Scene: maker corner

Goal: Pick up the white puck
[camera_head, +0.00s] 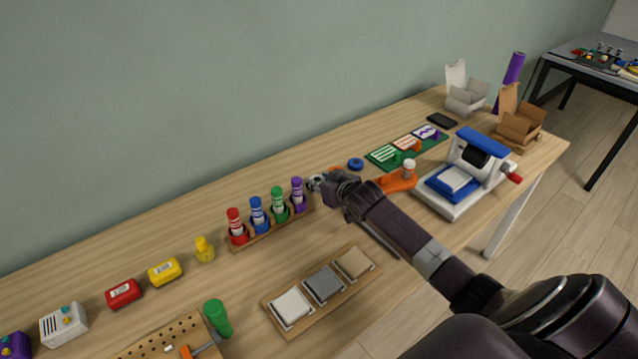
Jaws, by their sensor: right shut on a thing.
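My right gripper (321,184) reaches in from the lower right and is at the middle of the table, just right of the marker rack. It is shut on a small, mostly hidden piece; a white bit of it, which looks like the white puck (312,183), shows at the fingertips. The gripper's dark body hides most of the piece, and I cannot tell whether it touches the table. My left gripper is not in view.
A rack (262,231) with red, blue, green and purple bottles stands close left of the gripper. A blue puck (356,164) lies behind it. An orange tool (398,182) and a blue-and-white press (467,178) are to the right. A tray of tiles (328,303) lies in front.

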